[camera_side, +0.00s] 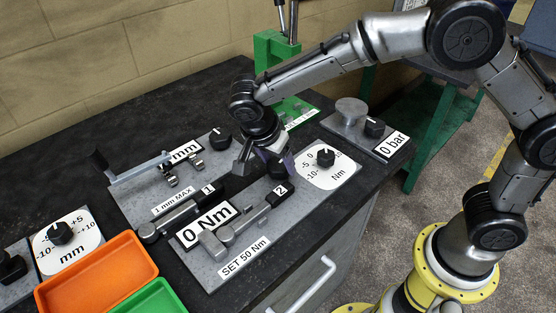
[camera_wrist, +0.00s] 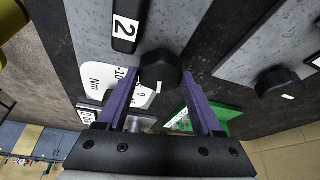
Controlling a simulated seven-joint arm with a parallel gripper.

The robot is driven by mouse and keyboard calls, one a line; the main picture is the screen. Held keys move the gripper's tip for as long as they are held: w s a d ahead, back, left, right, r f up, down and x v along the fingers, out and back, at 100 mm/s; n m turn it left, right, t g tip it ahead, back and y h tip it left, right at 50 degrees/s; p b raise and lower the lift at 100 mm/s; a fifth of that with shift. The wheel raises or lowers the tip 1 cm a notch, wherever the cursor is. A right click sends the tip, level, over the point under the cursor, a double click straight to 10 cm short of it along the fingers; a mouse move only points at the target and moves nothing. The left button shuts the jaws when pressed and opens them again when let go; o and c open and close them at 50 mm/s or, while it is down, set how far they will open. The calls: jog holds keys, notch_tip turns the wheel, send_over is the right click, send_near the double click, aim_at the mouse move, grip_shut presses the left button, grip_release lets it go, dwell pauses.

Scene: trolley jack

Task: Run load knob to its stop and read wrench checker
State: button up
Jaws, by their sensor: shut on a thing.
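The wrench checker board (camera_side: 213,275) carries a "0 Nm" readout (camera_side: 207,225), a "SET 50 Nm" label (camera_side: 244,257), a metal lever and a black switch tagged 2 (camera_side: 277,195). That switch also shows in the wrist view (camera_wrist: 125,27). My gripper (camera_side: 270,168) is low over the far end of this board. In the wrist view, its purple fingers (camera_wrist: 161,84) are shut on a black knob (camera_wrist: 160,68), the load knob. The gripper mostly hides this knob in the side view. Beyond it, a white Nm dial (camera_side: 340,176) has a black knob (camera_side: 325,157).
To the left are the "1 mm MAX" board with its lever (camera_side: 140,172) and knob (camera_side: 218,138), and a mm dial (camera_side: 84,240). A "0 bar" panel (camera_side: 392,144) stands right, the green jack (camera_side: 270,48) behind. Orange (camera_side: 97,272) and green (camera_side: 160,298) trays lie in front.

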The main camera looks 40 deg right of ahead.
jog(key=shift+m+g, duration=0.4)
jog(key=shift+m, duration=0.5)
jog(key=o, duration=1.4)
jog(key=shift+c, duration=0.2)
jog(key=shift+r, duration=0.1)
jog(key=v, duration=1.3)
jog(key=shift+a+r, duration=0.2)
jog(key=shift+r, duration=0.1)
